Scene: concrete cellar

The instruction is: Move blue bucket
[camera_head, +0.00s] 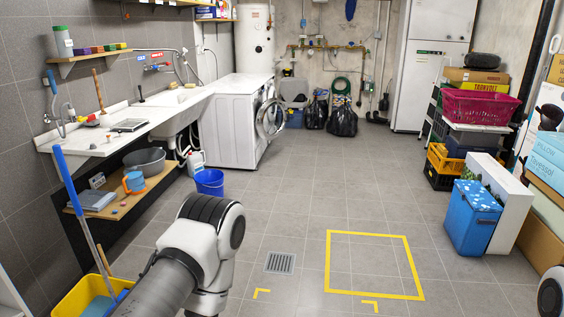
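The blue bucket (210,183) stands upright on the grey tiled floor, in front of the sink counter and left of the picture's middle. My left arm comes in at the bottom, nearer to me than the bucket and apart from it. My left gripper is not in view. A small part of my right arm shows at the right edge, and its gripper is also not in view. A yellow taped square (375,265) lies on the floor right of the middle, empty inside.
A yellow mop bucket (85,297) stands at the lower left. The counter (90,140) and its low wooden shelf (122,200) line the left. A white washing machine (228,125) stands behind the bucket. A blue box (470,215) stands right. The middle floor is clear around a drain (280,263).

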